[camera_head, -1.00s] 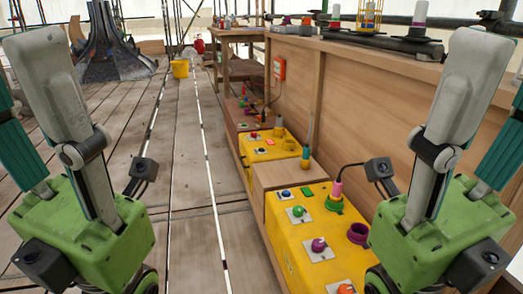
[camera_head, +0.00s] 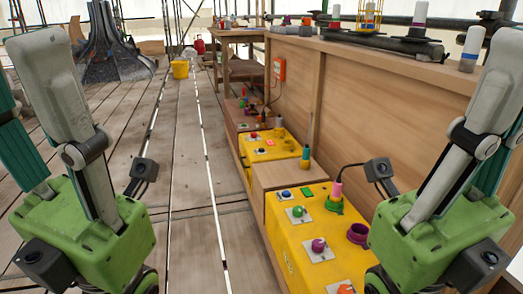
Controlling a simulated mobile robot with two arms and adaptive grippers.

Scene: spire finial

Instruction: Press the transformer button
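A yellow control box (camera_head: 301,246) stands low along the wooden bench, at centre right. On it are a blue button (camera_head: 285,194), a green knob (camera_head: 298,211), a purple knob (camera_head: 318,245) and an orange knob (camera_head: 345,289). A second yellow box (camera_head: 258,157) farther back carries a red button (camera_head: 270,142). I see no readable label that marks the transformer button. My left and right forearms stand at the two sides, with green wrist blocks low in the picture. The fingers of both grippers are out of frame; no contact with a box is visible.
A tall wooden bench panel (camera_head: 390,95) runs along the right, with bottles (camera_head: 419,18) on its top. An orange switch box (camera_head: 279,68) hangs on it. A yellow bucket (camera_head: 180,69) stands far back. The plank floor (camera_head: 188,140) at centre left is clear.

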